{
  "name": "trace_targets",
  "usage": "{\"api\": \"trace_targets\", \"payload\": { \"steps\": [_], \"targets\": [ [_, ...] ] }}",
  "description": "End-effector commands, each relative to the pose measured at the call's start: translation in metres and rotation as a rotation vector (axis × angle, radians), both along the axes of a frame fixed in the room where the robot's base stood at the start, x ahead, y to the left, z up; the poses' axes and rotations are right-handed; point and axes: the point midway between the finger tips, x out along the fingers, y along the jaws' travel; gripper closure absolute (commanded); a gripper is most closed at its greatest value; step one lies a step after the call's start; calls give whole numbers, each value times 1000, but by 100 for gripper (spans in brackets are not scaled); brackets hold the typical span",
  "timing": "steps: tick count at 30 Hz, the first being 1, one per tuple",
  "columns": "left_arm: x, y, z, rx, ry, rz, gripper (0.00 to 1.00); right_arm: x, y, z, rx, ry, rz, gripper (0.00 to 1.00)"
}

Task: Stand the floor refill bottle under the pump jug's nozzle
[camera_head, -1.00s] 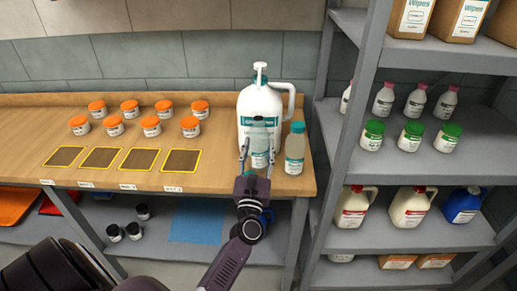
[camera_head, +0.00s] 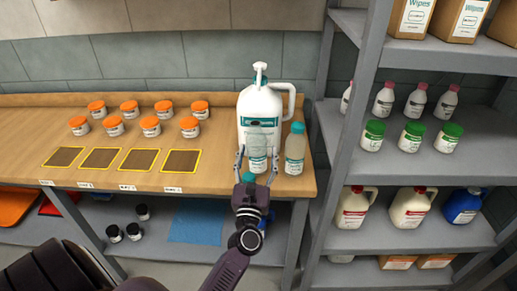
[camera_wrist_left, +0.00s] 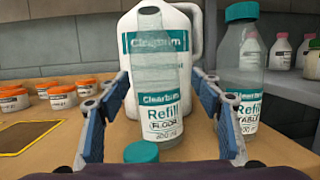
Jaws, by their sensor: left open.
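The floor refill bottle (camera_wrist_left: 157,105), clear with a teal and white "Refill FLOOR" label, stands upright and uncapped on the bench, close in front of the white pump jug (camera_wrist_left: 185,50). It also shows in the head view (camera_head: 257,163). The jug's pump head (camera_head: 260,72) is above and behind it; I cannot tell if the nozzle is exactly over its mouth. My left gripper (camera_head: 256,151) is open, with one finger on each side of the bottle and gaps visible in the wrist view. A loose teal cap (camera_wrist_left: 142,152) lies in front of the bottle. My right gripper is not in view.
A capped "Refill TABLE" bottle (camera_head: 295,150) stands just right of the jug. Several orange-lidded jars (camera_head: 150,126) and yellow-edged dark pads (camera_head: 182,162) are on the bench (camera_head: 222,150) to the left. A grey shelf rack (camera_head: 395,170) stands close on the right.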

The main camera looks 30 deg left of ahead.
Motion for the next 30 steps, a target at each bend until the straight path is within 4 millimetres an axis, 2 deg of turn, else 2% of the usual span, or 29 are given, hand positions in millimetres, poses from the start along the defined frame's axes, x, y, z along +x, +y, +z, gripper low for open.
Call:
{"api": "trace_targets", "payload": {
  "steps": [1,6,13,18,25,28,30],
  "targets": [
    [-12,-5,-9,-2,3,1,40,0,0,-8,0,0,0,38],
    [-45,-22,-18,0,1,0,40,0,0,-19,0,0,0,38],
    [-74,-38,-25,1,0,0,40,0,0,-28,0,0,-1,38],
    [-82,-42,-25,1,-2,1,40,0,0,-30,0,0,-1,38],
    [-82,-43,-24,17,5,-2,40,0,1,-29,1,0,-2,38],
    [-77,-55,-24,123,51,-14,40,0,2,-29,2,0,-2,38],
    [-70,-71,-25,283,116,-31,40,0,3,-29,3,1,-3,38]
  ]
}}
